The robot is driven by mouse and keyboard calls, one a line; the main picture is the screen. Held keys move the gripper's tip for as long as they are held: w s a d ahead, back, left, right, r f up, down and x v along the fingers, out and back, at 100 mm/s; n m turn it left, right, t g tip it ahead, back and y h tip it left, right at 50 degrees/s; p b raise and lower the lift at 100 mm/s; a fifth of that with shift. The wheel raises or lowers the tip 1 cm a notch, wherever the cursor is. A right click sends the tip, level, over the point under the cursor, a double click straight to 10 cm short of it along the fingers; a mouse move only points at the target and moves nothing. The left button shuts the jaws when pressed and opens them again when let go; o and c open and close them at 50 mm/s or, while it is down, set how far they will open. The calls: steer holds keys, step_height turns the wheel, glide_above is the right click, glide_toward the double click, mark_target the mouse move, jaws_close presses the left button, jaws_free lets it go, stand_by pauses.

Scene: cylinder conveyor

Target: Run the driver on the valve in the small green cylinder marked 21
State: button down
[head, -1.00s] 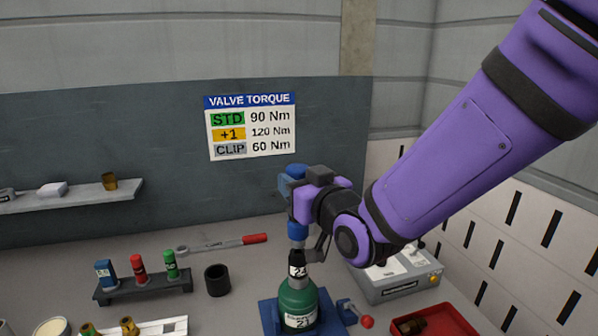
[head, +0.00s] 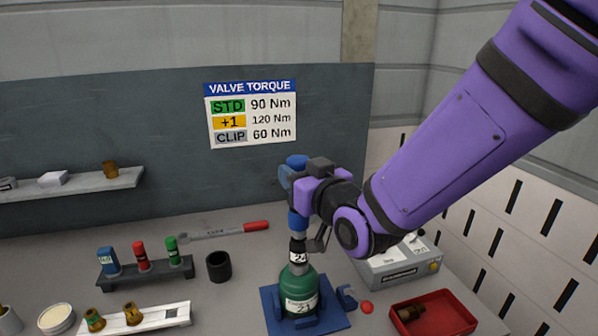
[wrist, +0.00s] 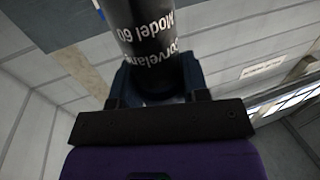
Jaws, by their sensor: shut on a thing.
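The small green cylinder (head: 299,291) marked 21 stands upright in a blue holder (head: 330,316) on the bench. My gripper (head: 304,197) is shut on a blue driver (head: 298,221), held upright above the cylinder. The driver's lower end meets a dark socket piece with a white label (head: 298,257) at the cylinder's top. The valve itself is hidden by this piece. In the wrist view the dark tool body (wrist: 150,40) with white lettering sits between the jaws.
A rack (head: 146,270) with blue, red and green sockets, a black cup (head: 219,266) and a red-handled wrench (head: 222,231) are at left. A white tray (head: 170,316) holds brass valves. A red tray (head: 440,318) and a grey box (head: 395,268) are at right. A torque sign (head: 250,114) hangs behind.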

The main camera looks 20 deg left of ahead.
steer(key=shift+f, duration=0.45)
stand_by(1.3)
steer(key=shift+r, duration=0.5)
stand_by(3.2)
steer(key=shift+r, duration=3.1)
